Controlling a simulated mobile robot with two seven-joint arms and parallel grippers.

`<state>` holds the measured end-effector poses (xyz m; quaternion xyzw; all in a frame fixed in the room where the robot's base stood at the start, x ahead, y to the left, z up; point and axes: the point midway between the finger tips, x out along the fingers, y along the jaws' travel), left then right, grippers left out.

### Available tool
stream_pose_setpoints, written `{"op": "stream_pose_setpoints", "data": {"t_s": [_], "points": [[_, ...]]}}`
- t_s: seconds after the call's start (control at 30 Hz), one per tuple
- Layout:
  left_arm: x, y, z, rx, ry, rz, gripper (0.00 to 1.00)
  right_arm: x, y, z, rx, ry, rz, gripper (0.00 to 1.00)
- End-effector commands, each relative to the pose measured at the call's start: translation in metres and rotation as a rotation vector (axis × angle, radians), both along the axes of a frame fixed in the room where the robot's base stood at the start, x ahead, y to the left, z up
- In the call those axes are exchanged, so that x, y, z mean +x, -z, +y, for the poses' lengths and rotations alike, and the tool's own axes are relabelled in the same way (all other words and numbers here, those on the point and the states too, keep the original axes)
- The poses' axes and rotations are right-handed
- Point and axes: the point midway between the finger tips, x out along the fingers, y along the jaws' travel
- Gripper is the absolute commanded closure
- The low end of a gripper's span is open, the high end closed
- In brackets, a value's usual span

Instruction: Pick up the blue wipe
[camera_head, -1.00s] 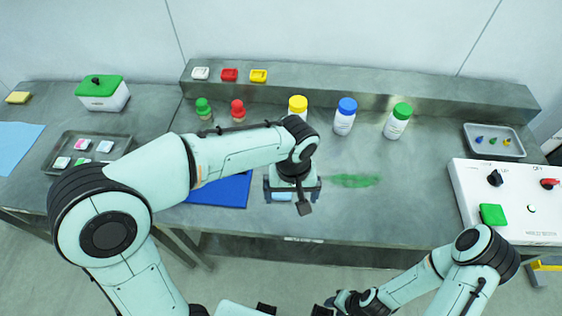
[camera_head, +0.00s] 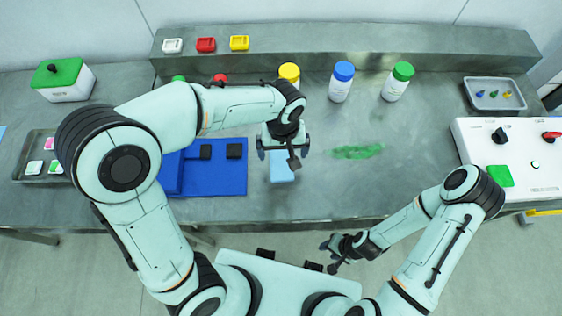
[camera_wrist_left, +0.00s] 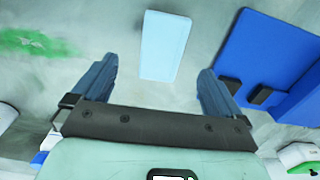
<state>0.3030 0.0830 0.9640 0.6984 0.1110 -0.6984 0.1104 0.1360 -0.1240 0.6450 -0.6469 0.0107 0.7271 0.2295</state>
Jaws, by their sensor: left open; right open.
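The blue wipe (camera_head: 281,168) is a small light blue rectangle lying flat on the grey bench, right of the dark blue mat. In the left wrist view the wipe (camera_wrist_left: 165,46) lies beyond the fingertips, between the lines of the two fingers. My left gripper (camera_head: 284,146) is open and empty above the bench at the wipe, hiding part of it in the head view. It also shows in the left wrist view (camera_wrist_left: 155,72), its fingers spread and apart from the wipe. My right gripper (camera_head: 334,252) is open and empty in front of the bench, away from the wipe.
The blue mat (camera_head: 215,182) with dark blocks lies left of the wipe. A green smear (camera_head: 358,152) marks the bench to the right. White bottles with yellow (camera_head: 289,72), blue (camera_head: 342,72) and green (camera_head: 403,71) caps stand behind. A control box (camera_head: 480,140) is far right.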

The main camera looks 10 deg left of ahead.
Motion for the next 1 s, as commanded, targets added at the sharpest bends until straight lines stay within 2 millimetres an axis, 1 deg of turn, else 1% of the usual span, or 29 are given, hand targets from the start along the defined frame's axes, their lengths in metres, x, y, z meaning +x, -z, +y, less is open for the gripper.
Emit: {"op": "stream_pose_setpoints", "data": {"t_s": [0.03,0.1,0.27,0.5,0.6,0.87,0.97,1.0], "points": [[-0.001,0.009,0.0,0.002,-0.001,0.004,0.0,-0.001,0.001,0.0,0.0,0.0,0.001,0.57],[0.0,0.015,0.0,0.0,-0.001,0.002,0.0,-0.001,0.002,0.0,0.0,0.0,0.001,0.57],[0.0,0.024,0.001,0.001,-0.001,0.0,0.0,-0.001,0.002,0.0,0.0,0.0,0.001,0.57],[-0.002,0.059,0.004,0.002,0.0,0.004,0.0,-0.001,0.001,0.0,0.0,0.0,0.001,0.57],[-0.001,0.069,0.004,0.0,-0.001,0.002,0.0,-0.001,0.001,0.0,0.0,0.0,0.001,0.57],[0.0,0.071,0.004,-0.002,0.0,-0.002,0.0,-0.001,0.001,0.0,0.0,0.0,0.001,0.57],[0.0,0.071,0.004,-0.002,0.0,-0.002,0.29,-0.001,0.001,0.0,0.0,0.0,0.001,0.57],[0.0,0.071,0.004,-0.002,0.0,-0.002,0.42,-0.001,0.001,0.0,0.0,0.0,0.001,0.57]]}}
